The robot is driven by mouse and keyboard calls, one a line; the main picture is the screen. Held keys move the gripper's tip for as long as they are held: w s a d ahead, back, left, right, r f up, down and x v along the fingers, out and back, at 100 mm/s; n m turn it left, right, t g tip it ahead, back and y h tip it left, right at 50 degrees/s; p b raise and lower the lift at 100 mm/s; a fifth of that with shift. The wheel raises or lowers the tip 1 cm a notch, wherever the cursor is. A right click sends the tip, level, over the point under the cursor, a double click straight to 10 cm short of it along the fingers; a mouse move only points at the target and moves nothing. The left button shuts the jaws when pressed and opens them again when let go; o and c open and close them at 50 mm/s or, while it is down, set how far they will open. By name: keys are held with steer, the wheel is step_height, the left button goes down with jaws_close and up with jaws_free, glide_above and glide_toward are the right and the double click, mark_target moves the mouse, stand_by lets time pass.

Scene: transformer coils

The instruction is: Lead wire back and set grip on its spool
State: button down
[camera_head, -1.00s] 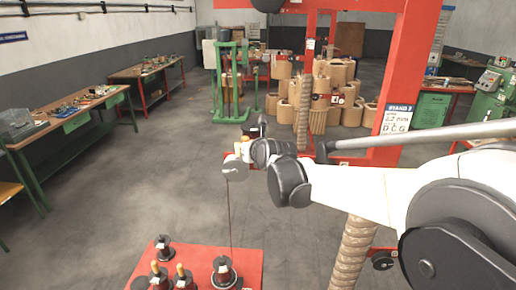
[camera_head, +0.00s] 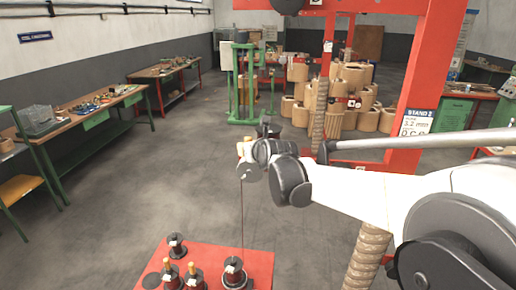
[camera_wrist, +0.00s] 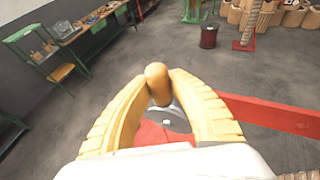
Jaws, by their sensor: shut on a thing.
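My gripper (camera_wrist: 160,105), with yellow padded fingers, is shut on a wooden grip (camera_wrist: 157,82). A grey disc (camera_wrist: 177,120) is at the lower end of the grip. In the head view my gripper (camera_head: 243,150) is small and partly hidden by the wrist, with the grey disc (camera_head: 249,173) below it. A thin dark wire (camera_head: 242,215) runs from the disc down to a black spool (camera_head: 233,272). That spool stands upright on the right side of a red platform (camera_head: 255,262), and no wooden grip shows on it.
Two other spools with wooden grips (camera_head: 169,268) (camera_head: 192,270) and a smaller black one (camera_head: 176,243) stand left on the platform. A red stand (camera_head: 406,70) with rope-wrapped columns (camera_head: 367,255) is at the right. Workbenches (camera_head: 95,112) line the left wall. Open floor lies between.

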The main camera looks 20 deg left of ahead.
steer(key=s+a+n+g+y, duration=0.1)
steer(key=a, duration=0.7)
steer(key=shift+s+a, duration=0.15)
steer(key=shift+s, duration=0.15)
steer(key=shift+a, duration=0.1)
steer(key=shift+a, duration=0.25)
steer(key=f+b, duration=1)
steer(key=f, duration=0.7)
steer(key=f+b, duration=1.1)
steer(key=f, duration=0.6)
steer(key=f+b, duration=1)
steer(key=f, duration=0.6)
steer(key=shift+d+f+b, duration=0.3)
steer(key=shift+d+f, duration=0.05)
steer(key=shift+f, duration=0.4)
steer(key=shift+w, duration=0.1)
